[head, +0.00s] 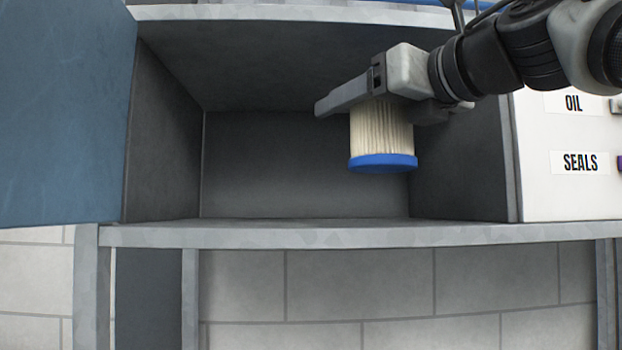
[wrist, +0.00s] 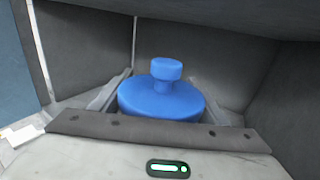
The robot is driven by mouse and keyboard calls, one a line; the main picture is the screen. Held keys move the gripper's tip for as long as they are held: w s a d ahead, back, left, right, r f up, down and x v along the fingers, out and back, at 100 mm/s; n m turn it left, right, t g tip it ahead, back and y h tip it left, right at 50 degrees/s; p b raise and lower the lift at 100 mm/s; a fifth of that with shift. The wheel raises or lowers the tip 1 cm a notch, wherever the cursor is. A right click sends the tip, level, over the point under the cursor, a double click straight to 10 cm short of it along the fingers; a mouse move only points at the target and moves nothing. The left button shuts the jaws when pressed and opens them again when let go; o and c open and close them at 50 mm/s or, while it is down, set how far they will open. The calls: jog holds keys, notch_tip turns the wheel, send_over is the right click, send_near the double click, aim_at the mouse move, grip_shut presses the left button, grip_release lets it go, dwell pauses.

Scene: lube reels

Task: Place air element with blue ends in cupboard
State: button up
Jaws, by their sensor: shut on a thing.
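The air element (head: 382,135) has a pleated cream body and a blue lower end. In the wrist view its blue upper end (wrist: 160,96) shows a round knob on top. My gripper (head: 345,105) is shut on the air element near its top and holds it upright. The grey cupboard (head: 300,160) is open, and the element hangs in front of or inside its opening, toward the right side. The blue end appears above the cupboard floor in the head view. The element's upper end is hidden by my gripper in the head view.
A blue door (head: 65,110) stands open at the left. A white panel (head: 560,190) with OIL and SEALS labels is at the right. The cupboard's front edge (head: 300,236) runs below the opening. The cupboard's inside looks empty to the left of the element.

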jog(key=w+p, duration=0.4)
jog(key=w, duration=0.9)
jog(key=f, duration=0.2)
jog(key=f+b, duration=0.1)
jog(key=f, duration=0.1)
jog(key=f+b, duration=0.1)
jog(key=f, duration=0.1)
jog(key=shift+w+a+f, duration=0.1)
jog(key=shift+w+f, duration=0.4)
jog(key=shift+w, duration=0.05)
jog(key=shift+f, duration=0.2)
jog(key=o, duration=1.2)
jog(key=shift+o, duration=0.2)
